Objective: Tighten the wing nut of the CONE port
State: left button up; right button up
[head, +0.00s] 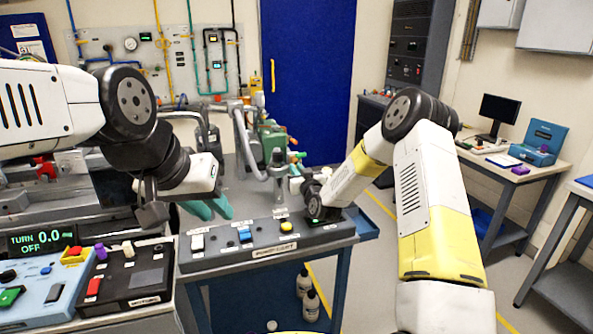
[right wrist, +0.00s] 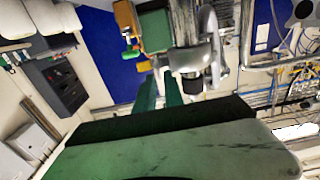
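I cannot make out the CONE port or its wing nut in either view. A red knob-like part (head: 45,168) shows on the metal equipment at the left, partly hidden by my left arm. My left gripper (head: 148,212) hangs dark in front of that equipment, above the black control box; its finger gap is not clear. My right gripper (head: 319,216) is low over the right end of the cart's control panel (head: 265,253), by a small green part. In the right wrist view a large scuffed green surface (right wrist: 180,150) fills the bottom, very close; the fingertips are not clear there.
A display (head: 42,241) reads "TURN 0.0 OFF" above blue and black control boxes (head: 138,277). Teal gloves (head: 206,207) lie behind the cart panel. A green pump (head: 272,142) with hoses stands behind. Bottles (head: 310,305) stand low on the cart. A desk with a monitor (head: 499,112) is at right.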

jog(key=shift+w+a, duration=0.1)
jog(key=shift+w, duration=0.15)
jog(key=shift+c, duration=0.4)
grip_shut()
